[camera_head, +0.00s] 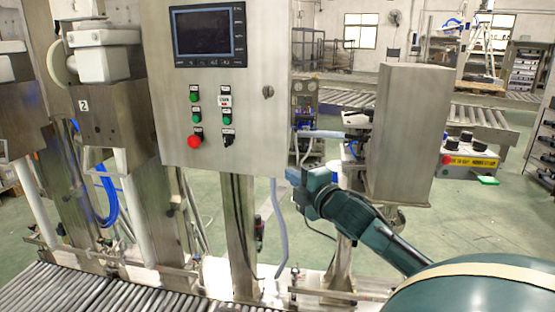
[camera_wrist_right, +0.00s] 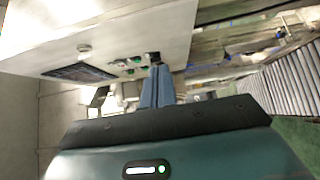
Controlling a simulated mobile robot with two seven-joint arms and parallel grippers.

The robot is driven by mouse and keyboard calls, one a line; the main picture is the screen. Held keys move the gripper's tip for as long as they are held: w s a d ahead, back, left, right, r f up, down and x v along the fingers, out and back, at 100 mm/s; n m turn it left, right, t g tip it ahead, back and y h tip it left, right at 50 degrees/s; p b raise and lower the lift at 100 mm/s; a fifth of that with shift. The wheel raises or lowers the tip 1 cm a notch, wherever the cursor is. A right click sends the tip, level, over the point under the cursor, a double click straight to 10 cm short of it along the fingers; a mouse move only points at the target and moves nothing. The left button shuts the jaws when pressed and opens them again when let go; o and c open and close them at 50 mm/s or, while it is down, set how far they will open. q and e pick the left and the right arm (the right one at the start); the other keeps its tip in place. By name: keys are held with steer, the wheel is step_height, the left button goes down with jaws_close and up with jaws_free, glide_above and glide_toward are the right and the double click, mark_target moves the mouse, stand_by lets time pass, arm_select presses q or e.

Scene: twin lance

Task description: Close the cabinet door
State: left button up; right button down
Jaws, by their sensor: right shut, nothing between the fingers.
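The steel control cabinet (camera_head: 235,130) stands at the upper centre of the head view. Its front door carries a dark screen (camera_head: 209,32), green and red buttons, and a round lock (camera_head: 268,91) near the right edge. The door looks flush, but I cannot tell whether it is fully shut. My right gripper (camera_head: 293,177) is to the right of and just below the cabinet's lower right corner, shut and empty. In the right wrist view the cabinet (camera_wrist_right: 130,35) appears turned, beyond the shut blue-grey fingers (camera_wrist_right: 157,72). My left gripper is out of view.
A yellow-labelled button box (camera_head: 468,158) is farther right. A roller conveyor (camera_head: 80,292) runs along the lower left, with steel machine columns above it. Green floor (camera_head: 480,230) is open at the right.

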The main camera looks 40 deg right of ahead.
arm_select(q)
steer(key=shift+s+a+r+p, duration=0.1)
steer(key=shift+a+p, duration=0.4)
steer(key=shift+p, duration=0.5)
arm_select(e)
steer(key=shift+s+d+x, duration=0.1)
steer(key=shift+d+x, duration=0.35)
steer(key=shift+x, duration=1.55)
steer(key=shift+s+d+x, duration=0.1)
steer(key=shift+d+x, duration=0.35)
steer(key=shift+x, duration=1.55)
steer(key=shift+s+d+x, duration=0.1)
steer(key=shift+d+x, duration=0.35)
steer(key=shift+x, duration=1.55)
